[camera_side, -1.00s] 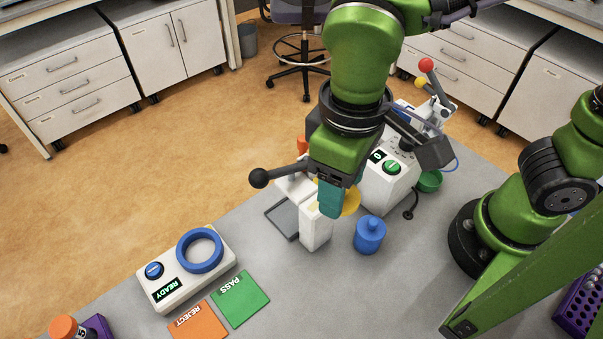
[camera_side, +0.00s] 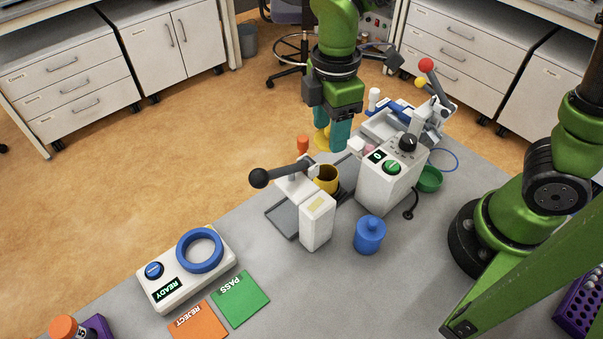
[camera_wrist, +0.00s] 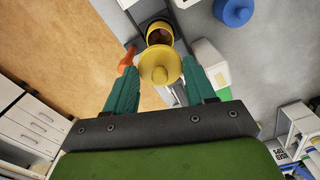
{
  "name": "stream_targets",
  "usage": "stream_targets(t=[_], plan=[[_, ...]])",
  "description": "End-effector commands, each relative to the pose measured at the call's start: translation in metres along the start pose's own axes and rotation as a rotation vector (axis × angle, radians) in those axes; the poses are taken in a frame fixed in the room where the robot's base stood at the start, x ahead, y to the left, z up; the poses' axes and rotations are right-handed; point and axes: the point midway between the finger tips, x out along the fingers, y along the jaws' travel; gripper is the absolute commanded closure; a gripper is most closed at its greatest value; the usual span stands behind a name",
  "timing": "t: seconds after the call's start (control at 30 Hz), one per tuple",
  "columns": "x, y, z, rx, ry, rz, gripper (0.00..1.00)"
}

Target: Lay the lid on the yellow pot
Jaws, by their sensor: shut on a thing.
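The yellow pot (camera_side: 327,180) stands open on the table behind the white lever press in the side view. In the wrist view the pot (camera_wrist: 159,35) shows its dark inside beyond the lid. My gripper (camera_side: 331,137) has teal fingers and is shut on the yellow lid (camera_side: 321,138). The lid is held in the air above and behind the pot, apart from it. In the wrist view the round lid (camera_wrist: 160,64), with its knob facing the camera, sits between the fingertips (camera_wrist: 163,75) and overlaps the near edge of the pot.
The white press (camera_side: 315,220) with a black-knobbed lever (camera_side: 259,178) stands in front of the pot. A white box with a green button (camera_side: 392,168) stands to its right.

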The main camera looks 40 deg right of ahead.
Motion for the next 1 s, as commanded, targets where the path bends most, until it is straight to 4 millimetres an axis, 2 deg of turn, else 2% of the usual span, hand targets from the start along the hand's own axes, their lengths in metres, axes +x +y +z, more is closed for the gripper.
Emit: stream_targets(t=[0.7,1.0], plan=[[0.061,0.0,0.0,0.002,-0.001,0.0,0.73],[0.074,0.0,0.0,0.002,0.001,0.001,0.73]])
